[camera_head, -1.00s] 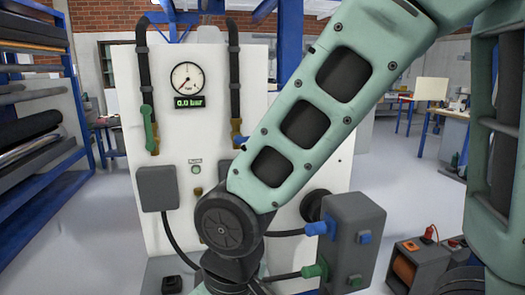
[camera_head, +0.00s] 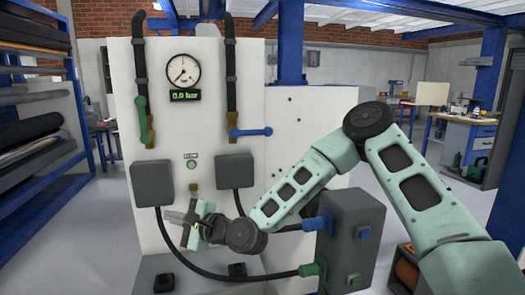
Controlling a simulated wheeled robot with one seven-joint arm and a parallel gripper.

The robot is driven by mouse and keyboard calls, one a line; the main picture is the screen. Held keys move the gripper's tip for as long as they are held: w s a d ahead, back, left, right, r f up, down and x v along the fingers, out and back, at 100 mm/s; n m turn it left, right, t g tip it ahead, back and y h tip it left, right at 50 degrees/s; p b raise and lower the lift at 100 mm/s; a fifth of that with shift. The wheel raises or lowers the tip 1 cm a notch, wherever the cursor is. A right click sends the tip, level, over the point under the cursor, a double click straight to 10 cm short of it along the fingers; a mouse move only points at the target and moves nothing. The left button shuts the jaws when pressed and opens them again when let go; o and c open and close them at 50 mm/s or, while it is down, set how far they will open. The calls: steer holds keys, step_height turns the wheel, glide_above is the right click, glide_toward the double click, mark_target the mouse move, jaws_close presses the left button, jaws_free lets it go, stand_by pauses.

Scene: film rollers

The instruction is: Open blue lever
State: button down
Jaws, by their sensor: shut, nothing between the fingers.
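The blue lever (camera_head: 250,132) is on the white panel, at the lower end of the right black hose. It lies about horizontal, with its knob end to the right. The green lever (camera_head: 142,118) on the left hose hangs roughly vertical. My gripper (camera_head: 178,217) is shut and empty, in front of the lower panel, below and left of the blue lever and well apart from it. The fingertips are small and partly merge with the background.
The gauge (camera_head: 183,72) above reads 0.0 bar. Two grey boxes (camera_head: 152,183) (camera_head: 235,171) sit on the panel. A dark box (camera_head: 350,235) with blue and green connectors stands lower right, behind my arm. Racks with rolls (camera_head: 35,130) stand at the left.

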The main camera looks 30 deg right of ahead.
steer(key=w+d+r+m+t+h+b, duration=0.1)
steer(key=d+m+t+h, duration=0.3)
steer(key=d+m+h, duration=0.4)
steer(key=w+d+r+m+t+h, duration=0.2)
steer(key=w+d+m+t+h, duration=0.2)
steer(key=d+m+h, duration=0.5)
steer(key=d+m, duration=0.5)
steer(key=d, duration=0.6)
steer(key=shift+w+d+b, duration=0.2)
steer(key=shift+d+b, duration=0.15)
steer(key=shift+r, duration=0.1)
